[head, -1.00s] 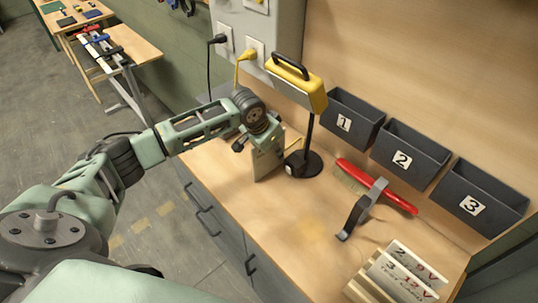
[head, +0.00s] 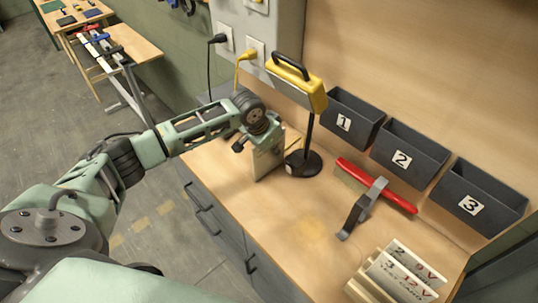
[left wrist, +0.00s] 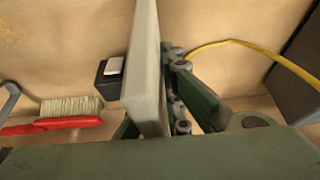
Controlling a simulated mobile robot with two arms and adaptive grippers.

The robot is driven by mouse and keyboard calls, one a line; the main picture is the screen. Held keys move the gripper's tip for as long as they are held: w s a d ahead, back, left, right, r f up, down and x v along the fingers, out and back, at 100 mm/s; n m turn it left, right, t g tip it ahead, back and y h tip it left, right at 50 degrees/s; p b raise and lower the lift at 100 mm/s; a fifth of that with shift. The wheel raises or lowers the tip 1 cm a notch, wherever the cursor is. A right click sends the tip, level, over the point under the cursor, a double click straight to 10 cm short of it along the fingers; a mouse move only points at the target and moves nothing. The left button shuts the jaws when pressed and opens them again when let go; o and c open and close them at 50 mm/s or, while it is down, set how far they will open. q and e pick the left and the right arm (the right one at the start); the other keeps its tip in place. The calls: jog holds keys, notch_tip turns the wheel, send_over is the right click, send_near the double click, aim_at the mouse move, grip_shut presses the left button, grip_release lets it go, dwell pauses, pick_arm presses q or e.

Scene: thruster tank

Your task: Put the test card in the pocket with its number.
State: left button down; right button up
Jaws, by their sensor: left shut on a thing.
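My left gripper (head: 262,143) is shut on a pale grey test card (head: 267,160) and holds it upright, close to the bench top beside the lamp foot. In the left wrist view the card (left wrist: 146,70) stands edge-on between the fingers (left wrist: 170,108); its number cannot be read. Three dark pockets are on the back panel: pocket 1 (head: 362,104), pocket 2 (head: 428,138) and pocket 3 (head: 497,180). I see no card in them. Cards marked 2 (head: 418,262) and 3 (head: 400,278) stand in a wooden rack at the front right. My right gripper is out of view.
A yellow lamp (head: 300,84) on a black foot (head: 311,164) stands between the card and the pockets. A red-handled brush (head: 398,198) and a grey bracket-like piece (head: 358,212) lie below the pockets. The middle bench top (head: 285,225) is clear.

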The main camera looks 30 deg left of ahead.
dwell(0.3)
pick_arm(q)
jog(key=shift+r+b, duration=0.3)
jog(key=shift+b, duration=0.35)
notch_tip(320, 180, up, 7)
jog(key=shift+s+f+b, duration=0.1)
jog(key=shift+f+b, duration=0.05)
jog(key=shift+b, duration=1.05)
jog(key=s+a+b, duration=0.2)
jog(key=s+a, duration=0.1)
jog(key=s, duration=0.6)
jog(key=s+a+b, duration=0.3)
jog(key=s, duration=0.6)
jog(key=shift+s+a+b, duration=0.25)
jog(key=shift+a+b, duration=0.05)
jog(key=shift+s, duration=0.1)
